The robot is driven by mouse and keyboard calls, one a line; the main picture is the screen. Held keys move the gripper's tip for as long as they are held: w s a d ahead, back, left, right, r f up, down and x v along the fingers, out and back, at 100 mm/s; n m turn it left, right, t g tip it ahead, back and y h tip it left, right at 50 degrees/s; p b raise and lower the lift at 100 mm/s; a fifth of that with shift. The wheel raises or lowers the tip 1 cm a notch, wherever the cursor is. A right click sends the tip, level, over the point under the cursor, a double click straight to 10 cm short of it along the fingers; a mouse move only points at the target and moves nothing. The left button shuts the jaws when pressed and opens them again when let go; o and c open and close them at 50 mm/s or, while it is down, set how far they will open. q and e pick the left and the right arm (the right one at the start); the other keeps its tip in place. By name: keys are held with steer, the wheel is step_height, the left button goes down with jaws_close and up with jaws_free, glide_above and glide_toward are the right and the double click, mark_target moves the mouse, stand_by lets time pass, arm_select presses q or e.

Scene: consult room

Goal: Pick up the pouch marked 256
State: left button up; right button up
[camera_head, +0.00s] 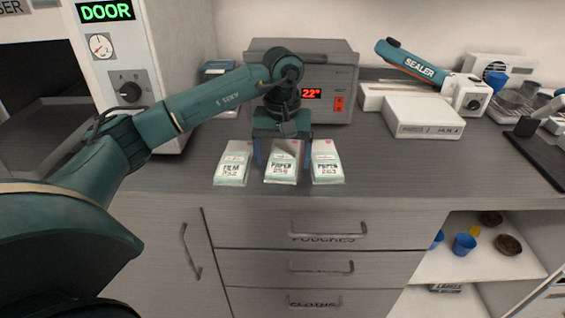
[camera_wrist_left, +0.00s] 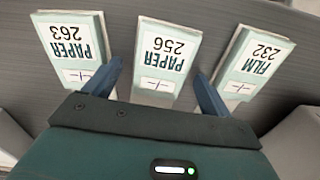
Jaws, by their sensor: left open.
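Three white pouches with pale green bands lie in a row near the counter's front edge. The pouch marked PAPER 256 (camera_head: 281,164) is the middle one; its label reads clearly in the left wrist view (camera_wrist_left: 164,60). The pouch marked FILM 232 (camera_head: 233,164) lies left of it in the head view, and it also shows in the wrist view (camera_wrist_left: 254,62). The pouch marked PAPER 263 (camera_head: 326,164) lies to the right, also in the wrist view (camera_wrist_left: 75,45). Contact cannot be told.
A grey box with a red 22° display (camera_head: 337,75) stands behind my left gripper. A sealer (camera_head: 425,70) and a white carton (camera_head: 423,117) are at the back right. The counter right of the pouches (camera_head: 400,170) is clear.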

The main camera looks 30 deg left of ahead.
arm_select(q)
steer(key=shift+c, duration=0.4)
steer(key=c, duration=1)
